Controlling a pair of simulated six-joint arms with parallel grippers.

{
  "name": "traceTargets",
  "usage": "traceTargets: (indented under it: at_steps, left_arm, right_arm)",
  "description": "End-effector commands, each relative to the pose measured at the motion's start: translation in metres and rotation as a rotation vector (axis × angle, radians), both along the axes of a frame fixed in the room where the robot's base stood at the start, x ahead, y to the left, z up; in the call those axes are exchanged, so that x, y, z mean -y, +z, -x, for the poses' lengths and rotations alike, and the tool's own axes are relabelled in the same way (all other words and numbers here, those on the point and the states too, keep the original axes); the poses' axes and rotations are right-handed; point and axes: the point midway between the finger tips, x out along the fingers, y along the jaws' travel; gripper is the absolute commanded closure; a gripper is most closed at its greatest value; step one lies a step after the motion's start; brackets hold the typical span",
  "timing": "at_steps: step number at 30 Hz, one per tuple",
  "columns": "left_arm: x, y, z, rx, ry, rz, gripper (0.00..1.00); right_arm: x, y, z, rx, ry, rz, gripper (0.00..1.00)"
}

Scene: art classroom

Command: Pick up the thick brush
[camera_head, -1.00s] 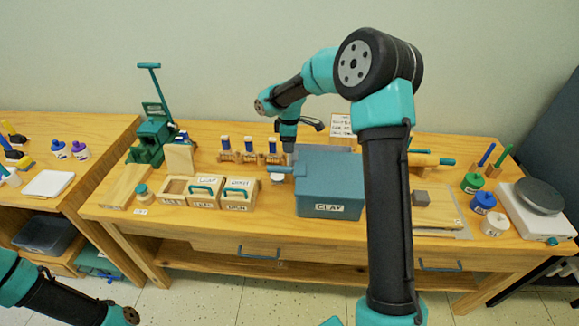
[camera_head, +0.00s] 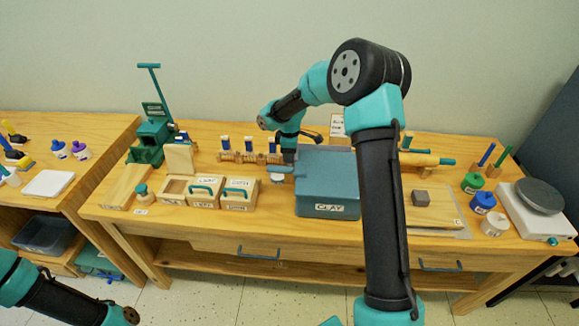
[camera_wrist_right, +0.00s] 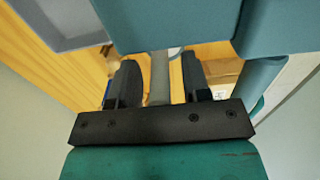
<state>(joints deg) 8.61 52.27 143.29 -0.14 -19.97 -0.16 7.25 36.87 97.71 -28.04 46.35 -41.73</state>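No brush can be picked out for certain as the thick brush. Upright blue-topped items (camera_head: 248,144) stand in a wooden rack at the back of the table. A blue stick (camera_head: 486,155) and a green stick (camera_head: 503,155) stand in holders at the right. My right gripper (camera_head: 288,157) points down just left of and behind the blue-grey CLAY box (camera_head: 330,207). In the right wrist view my right gripper (camera_wrist_right: 160,82) has its two black fingers apart. A grey rod (camera_wrist_right: 160,72) shows between them, with gaps on both sides.
Labelled wooden boxes with teal handles (camera_head: 238,203) stand left of the CLAY box. A green press (camera_head: 150,142) stands at the back left. Paint jars (camera_head: 482,202) and a round-topped scale (camera_head: 525,218) fill the right end. My right arm hides part of the table.

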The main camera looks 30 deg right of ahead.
Motion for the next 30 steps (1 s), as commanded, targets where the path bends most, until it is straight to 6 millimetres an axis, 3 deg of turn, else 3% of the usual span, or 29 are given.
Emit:
traceTargets:
  at_steps: [2, 13, 23, 30]
  left_arm:
    - [0.000, 0.000, 0.000, 0.000, 0.000, 0.000, 1.00]
    - [0.000, 0.000, 0.000, 0.000, 0.000, 0.000, 1.00]
    - [0.000, 0.000, 0.000, 0.000, 0.000, 0.000, 1.00]
    - [0.000, 0.000, 0.000, 0.000, 0.000, 0.000, 1.00]
  right_arm:
    - [0.000, 0.000, 0.000, 0.000, 0.000, 0.000, 0.64]
    - [0.000, 0.000, 0.000, 0.000, 0.000, 0.000, 1.00]
    - [0.000, 0.002, 0.000, 0.001, 0.000, 0.001, 1.00]
    - [0.000, 0.024, -0.001, 0.003, 0.000, 0.001, 1.00]
